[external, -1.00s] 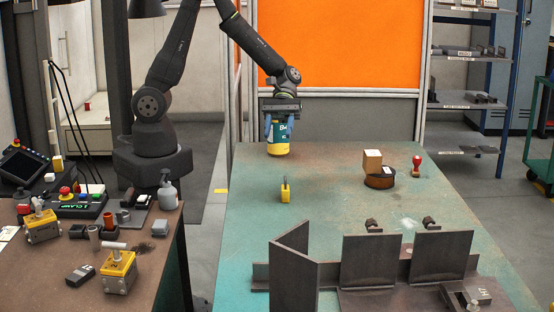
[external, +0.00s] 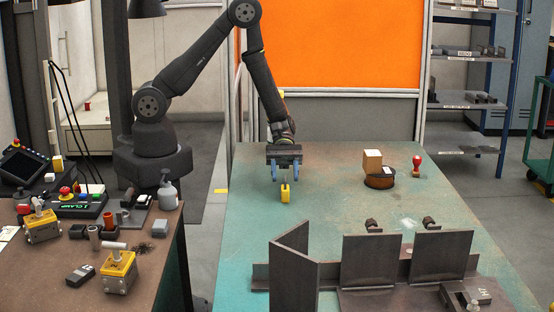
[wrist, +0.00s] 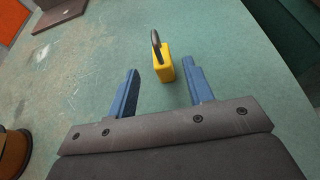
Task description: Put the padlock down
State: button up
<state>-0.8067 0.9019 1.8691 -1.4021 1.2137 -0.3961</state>
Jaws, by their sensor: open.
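The padlock (external: 286,194) has a yellow body and a dark shackle. It stands on the green table, shackle up. My gripper (external: 286,175) is just above and behind it in the external view, pointing down. In the wrist view the padlock (wrist: 165,68) is just ahead of the blue fingertips of my gripper (wrist: 164,82), roughly centred between them. The fingers are apart with nothing between them. Its underside is hidden in the wrist view.
Steel plates (external: 370,262) stand at the table's front. The table around the padlock is clear.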

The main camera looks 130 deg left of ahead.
aim_at(286, 196)
jog(key=x, duration=0.7)
jog(key=shift+s+f, duration=0.15)
jog(key=shift+f, duration=0.25)
jog(key=shift+w+d+f, duration=0.25)
jog(key=shift+w+d, duration=0.15)
jog(key=shift+w, duration=0.05)
grip_shut()
